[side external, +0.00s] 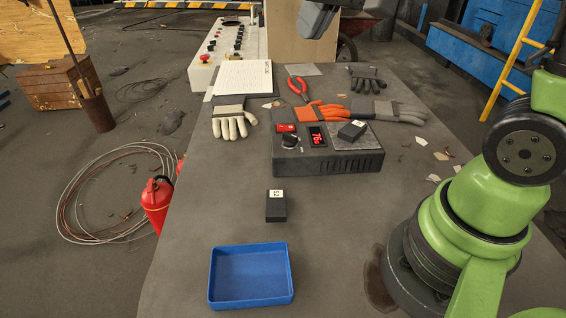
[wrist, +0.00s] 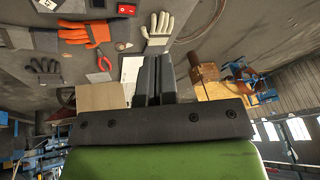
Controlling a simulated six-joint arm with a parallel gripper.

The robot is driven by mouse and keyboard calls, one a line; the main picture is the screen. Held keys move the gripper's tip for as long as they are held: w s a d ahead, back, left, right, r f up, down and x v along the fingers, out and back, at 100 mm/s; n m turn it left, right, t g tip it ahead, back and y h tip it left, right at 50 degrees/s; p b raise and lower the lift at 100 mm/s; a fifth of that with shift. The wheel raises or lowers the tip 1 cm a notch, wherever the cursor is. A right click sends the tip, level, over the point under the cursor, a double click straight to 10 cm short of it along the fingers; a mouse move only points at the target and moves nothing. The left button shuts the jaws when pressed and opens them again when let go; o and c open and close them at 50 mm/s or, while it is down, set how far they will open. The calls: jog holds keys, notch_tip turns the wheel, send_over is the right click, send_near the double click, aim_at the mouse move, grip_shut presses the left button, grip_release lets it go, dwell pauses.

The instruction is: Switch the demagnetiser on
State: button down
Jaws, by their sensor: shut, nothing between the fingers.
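The demagnetiser (side external: 328,158) is a dark box on the table, with a black knob (side external: 291,142), a red switch (side external: 286,127), a lit red display (side external: 317,137) and a grey metal plate (side external: 350,141) on top. A black block (side external: 353,129) with a white label rests on the plate. Another labelled black block (side external: 276,208) stands on the table in front. My gripper (side external: 316,20) is at the top edge of the side view, partly cut off, beyond and above the box. In the wrist view my gripper (wrist: 153,58) is shut and empty. The red switch (wrist: 127,9) shows at that view's top edge.
An empty blue tray (side external: 251,276) stands at the table's front. Scraps lie to the right.

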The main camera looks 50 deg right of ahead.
jog(key=s+a+t+y, duration=0.1)
jog(key=s+a, duration=0.3)
jog(key=s, duration=1)
jog(key=shift+s+r+t, duration=0.15)
jog(key=shift+r+t, duration=0.05)
jog(key=shift+t, duration=0.5)
jog(key=w+d+r+m+g, duration=0.2)
jog(key=w+d+m+g, duration=0.15)
jog(key=w, duration=1.05)
jog(key=w+d+f+m+g, duration=0.2)
jog(key=w+d+f, duration=0.7)
jog(key=w+f, duration=0.2)
jog(key=shift+w+d+f+g+h, duration=0.2)
jog(key=shift+w+f+g+h, duration=0.15)
jog(key=shift+f, duration=0.35)
